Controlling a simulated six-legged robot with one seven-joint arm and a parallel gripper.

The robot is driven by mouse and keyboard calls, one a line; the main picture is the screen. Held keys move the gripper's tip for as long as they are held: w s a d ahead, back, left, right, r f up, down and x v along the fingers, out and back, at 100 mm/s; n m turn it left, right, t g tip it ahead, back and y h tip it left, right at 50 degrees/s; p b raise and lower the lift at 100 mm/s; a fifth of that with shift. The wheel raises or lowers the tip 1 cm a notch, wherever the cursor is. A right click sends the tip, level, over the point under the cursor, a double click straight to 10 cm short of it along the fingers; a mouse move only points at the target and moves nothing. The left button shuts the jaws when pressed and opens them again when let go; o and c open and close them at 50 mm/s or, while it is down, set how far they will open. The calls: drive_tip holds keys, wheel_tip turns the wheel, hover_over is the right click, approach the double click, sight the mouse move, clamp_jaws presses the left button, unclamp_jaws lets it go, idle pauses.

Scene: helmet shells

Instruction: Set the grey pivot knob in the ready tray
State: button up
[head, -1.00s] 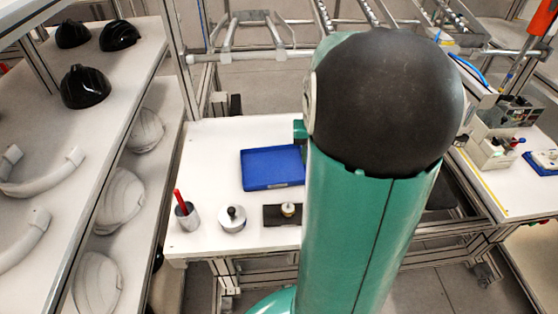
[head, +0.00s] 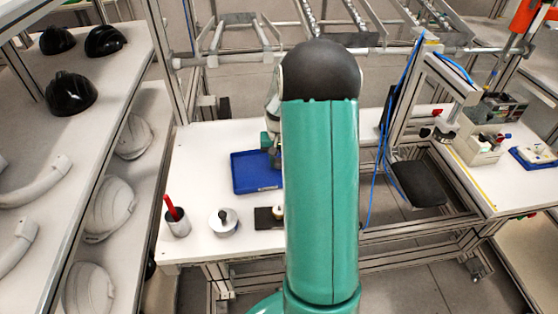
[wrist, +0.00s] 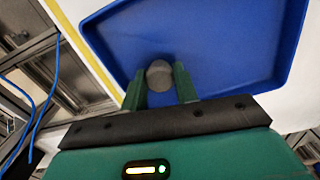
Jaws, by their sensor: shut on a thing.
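My gripper (wrist: 160,88) is shut on the grey pivot knob (wrist: 160,75), a round grey piece between the two green fingertips in the wrist view. Behind the knob, the blue ready tray (wrist: 225,50) fills much of that view. I cannot tell whether the knob touches the tray floor. In the head view the blue tray (head: 250,172) lies on the white table, its right part hidden behind my arm. The gripper's fingers and the knob are hidden there too.
A round white piece with a black knob (head: 224,221) and a dark plate (head: 265,218) stand in front of the tray. Shelves with black and white helmet shells (head: 112,205) are at left.

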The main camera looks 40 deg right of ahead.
sight(279, 161)
drive_tip(key=shift+f, duration=0.35)
drive_tip(key=o, duration=1)
drive_tip(key=shift+c, duration=0.2)
drive_tip(key=shift+r, duration=0.1)
wheel_tip(279, 161, up, 12)
drive_tip(key=a+r+n+t, duration=0.1)
drive_tip(key=a+r+n, duration=0.1)
drive_tip(key=a+r, duration=0.65)
drive_tip(key=s+a+r+n+t, duration=0.2)
drive_tip(key=s+a+n, duration=0.1)
drive_tip(key=s+a, duration=0.5)
drive_tip(key=s+a+r+n+t, duration=0.2)
drive_tip(key=s+a, duration=0.6)
drive_tip(key=a, duration=0.6)
drive_tip(key=shift+s+a+n+t, duration=0.3)
drive_tip(key=shift+s+a+n, duration=0.1)
drive_tip(key=shift+n, duration=0.1)
